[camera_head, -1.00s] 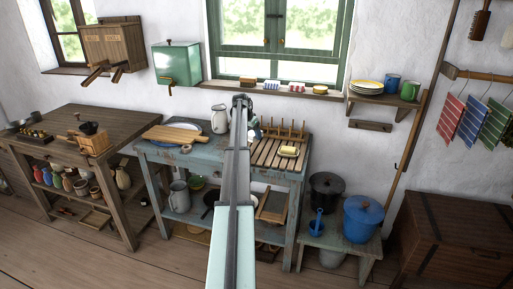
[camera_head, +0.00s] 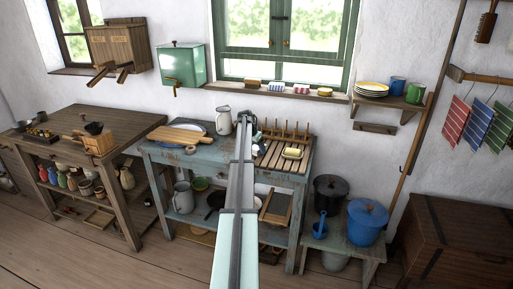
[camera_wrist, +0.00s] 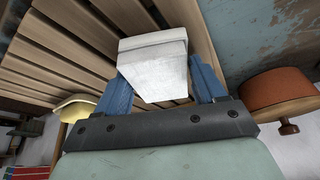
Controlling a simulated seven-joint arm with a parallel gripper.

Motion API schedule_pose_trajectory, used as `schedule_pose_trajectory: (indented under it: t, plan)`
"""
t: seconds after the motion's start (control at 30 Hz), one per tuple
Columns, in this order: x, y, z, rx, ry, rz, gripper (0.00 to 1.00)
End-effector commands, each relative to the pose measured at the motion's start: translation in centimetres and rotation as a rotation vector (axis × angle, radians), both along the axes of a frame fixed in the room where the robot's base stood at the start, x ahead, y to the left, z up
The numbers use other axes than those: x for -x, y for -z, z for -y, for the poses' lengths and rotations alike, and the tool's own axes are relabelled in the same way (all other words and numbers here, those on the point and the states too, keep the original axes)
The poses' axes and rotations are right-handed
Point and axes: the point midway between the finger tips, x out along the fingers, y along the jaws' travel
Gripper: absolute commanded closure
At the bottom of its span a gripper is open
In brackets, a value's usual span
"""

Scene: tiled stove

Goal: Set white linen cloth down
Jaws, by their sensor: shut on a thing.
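The white linen cloth (camera_wrist: 155,65) shows in the wrist view as a thick, pale, folded block. My gripper (camera_wrist: 167,80) is shut on it, with one blue finger on each side. In the head view my gripper (camera_head: 245,120) is at the back of the blue worktable (camera_head: 205,155), by the left end of the slatted wooden rack (camera_head: 272,156). The cloth cannot be made out there behind my arm. In the wrist view the cloth is over the slats (camera_wrist: 60,60). I cannot tell whether it touches them.
A yellow dish with butter (camera_head: 292,153) stands on the rack. A reddish-brown round object (camera_wrist: 275,95) is close to the right finger in the wrist view. The windowsill with small items (camera_head: 285,91) is behind.

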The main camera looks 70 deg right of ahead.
Motion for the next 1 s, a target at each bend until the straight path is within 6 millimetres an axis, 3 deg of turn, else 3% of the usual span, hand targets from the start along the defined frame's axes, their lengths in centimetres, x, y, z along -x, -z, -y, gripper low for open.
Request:
schedule_pose_trajectory:
  t: [0.3,0.63,1.0]
  plan:
    - [0.0,0.0,0.0,0.0,0.0,0.0,0.05]
    - [0.0,-0.5,-0.1,0.0,0.0,0.0,0.05]
    - [-1.0,-6.1,-2.3,0.003,-0.001,0.001,0.05]
